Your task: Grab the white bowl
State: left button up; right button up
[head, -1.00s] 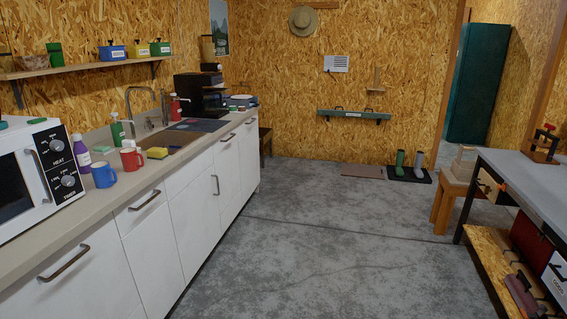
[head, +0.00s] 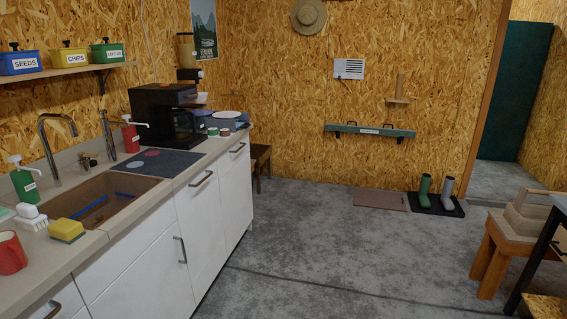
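A small white round dish (head: 228,114) lies near the far end of the counter, right of the black coffee machine (head: 168,116). It is too small to tell whether it is a bowl or a plate. A second small pale item (head: 202,98) shows at the coffee machine's upper right; its shape is unclear. Neither of my grippers is in view.
The counter (head: 150,200) runs along the left, with a sink (head: 100,200), a yellow sponge (head: 67,230) and a red mug (head: 10,252). The concrete floor (head: 330,250) is open. A wooden stool (head: 505,235) stands right; boots (head: 436,192) stand by the back wall.

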aim_at(202, 97)
jog(key=i, duration=6.35)
jog(key=i+u, duration=0.15)
jog(key=u, duration=0.25)
jog(key=i+u, duration=0.15)
jog(key=u, duration=0.25)
jog(key=i+l+u, duration=0.15)
jog(key=u, duration=0.25)
jog(key=i+l+u, duration=0.1)
jog(key=u, duration=0.35)
jog(key=l, duration=0.1)
